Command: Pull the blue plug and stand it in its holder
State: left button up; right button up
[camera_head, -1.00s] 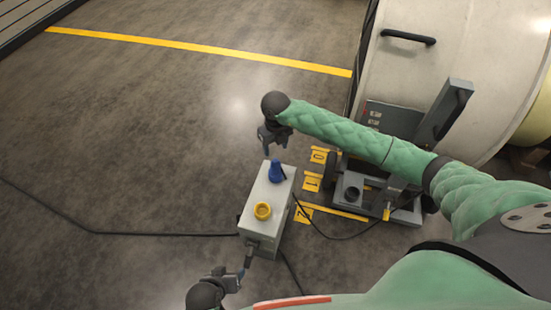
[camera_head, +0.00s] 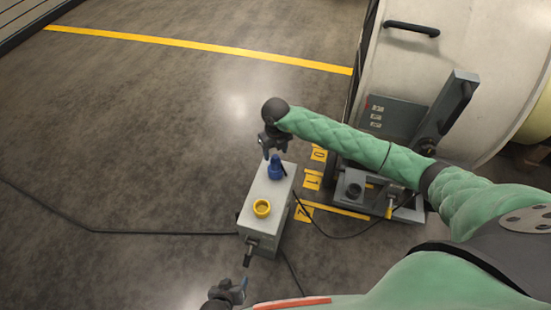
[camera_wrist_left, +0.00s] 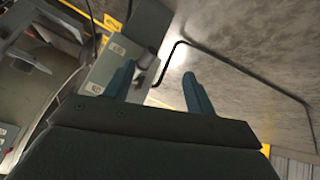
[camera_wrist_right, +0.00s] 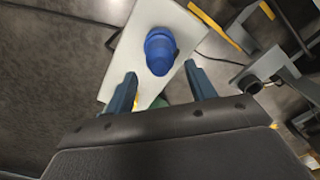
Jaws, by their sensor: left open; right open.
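The blue plug (camera_head: 276,168) stands upright on top of a pale grey box (camera_head: 283,200), near its far end. It also shows in the right wrist view (camera_wrist_right: 160,52), just beyond the fingertips and between their lines. My right gripper (camera_head: 275,150) is open, above and beside the plug, with nothing visible between its fingers (camera_wrist_right: 160,82). My left gripper (camera_head: 240,288) is open and empty at the bottom of the head view, below the box's near end. Its spread fingers show in the left wrist view (camera_wrist_left: 158,75). I cannot tell which part is the plug's holder.
A grey stand (camera_head: 380,205) with a round dark cup (camera_head: 354,190) is at right, beside numbered yellow floor marks. Cables cross the floor; the left floor is clear.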

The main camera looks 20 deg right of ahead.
aim_at(276, 156)
notch_tip(276, 156, down, 2)
jog(key=shift+f+b, duration=0.25)
jog(key=shift+b, duration=0.45)
pick_arm(q)
jog(key=shift+s+f+b, duration=0.15)
jog(key=shift+f, duration=1)
jog(key=shift+s+f+b, duration=0.15)
jog(key=shift+f, duration=0.95)
pick_arm(e)
jog(key=shift+f, duration=0.6)
jog(key=c, duration=0.8)
jog(key=shift+c, duration=0.2)
jog(key=shift+r+p, duration=2.15)
jog(key=shift+r, duration=1.65)
pick_arm(q)
notch_tip(276, 156, up, 4)
jog(key=shift+r, duration=0.15)
